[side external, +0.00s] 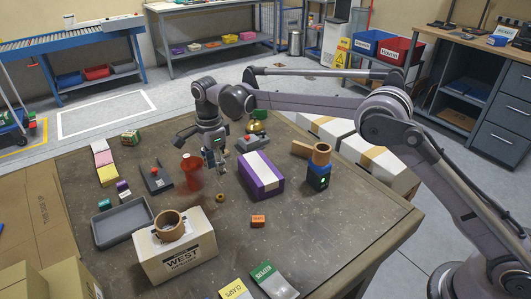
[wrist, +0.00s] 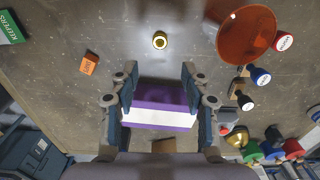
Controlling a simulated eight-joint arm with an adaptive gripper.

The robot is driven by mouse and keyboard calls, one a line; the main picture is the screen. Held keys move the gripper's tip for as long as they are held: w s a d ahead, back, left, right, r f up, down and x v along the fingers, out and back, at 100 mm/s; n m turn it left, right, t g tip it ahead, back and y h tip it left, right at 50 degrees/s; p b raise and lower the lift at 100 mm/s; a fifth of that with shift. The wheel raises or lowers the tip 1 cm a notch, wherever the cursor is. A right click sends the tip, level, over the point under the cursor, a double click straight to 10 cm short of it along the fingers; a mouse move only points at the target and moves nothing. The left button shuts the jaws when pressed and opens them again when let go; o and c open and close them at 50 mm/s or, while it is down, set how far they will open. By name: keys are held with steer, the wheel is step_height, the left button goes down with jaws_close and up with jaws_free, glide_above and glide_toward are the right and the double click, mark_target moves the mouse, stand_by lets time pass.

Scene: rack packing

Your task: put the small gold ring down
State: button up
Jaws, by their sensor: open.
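The small gold ring (side external: 220,197) lies on the dark tabletop, in front of the purple and white box (side external: 260,175). In the wrist view the ring (wrist: 160,40) is beyond the fingertips, centred between them, with bare table around it. My gripper (side external: 214,163) is above the table, behind and slightly left of the ring in the side view. In the wrist view its two fingers (wrist: 159,75) are spread wide, with nothing held between them. The purple and white box (wrist: 160,108) shows below, between the fingers. The ring and the fingers are apart.
A red translucent piece (side external: 192,170) stands left of the ring; the wrist view shows it as an orange disc (wrist: 246,36). Several stamps (wrist: 260,76) are near it. A small orange block (side external: 258,221) lies to the right. A white carton (side external: 175,252) and grey tray (side external: 124,218) stand front left.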

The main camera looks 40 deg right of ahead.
steer(key=s+d+r+n+t, duration=0.3)
steer(key=s+d+r+n, duration=0.5)
steer(key=s+d+r, duration=0.45)
steer(key=s+d+f+n+t, duration=0.1)
steer(key=s+d+n, duration=0.3)
steer(key=s, duration=0.5)
steer(key=s+d+f+n+t, duration=0.2)
steer(key=s+d+n, duration=0.3)
steer(key=s, duration=0.4)
steer(key=shift+s+d+n+t, duration=0.15)
steer(key=shift+d+n+t, duration=0.1)
steer(key=shift+n+t, duration=0.3)
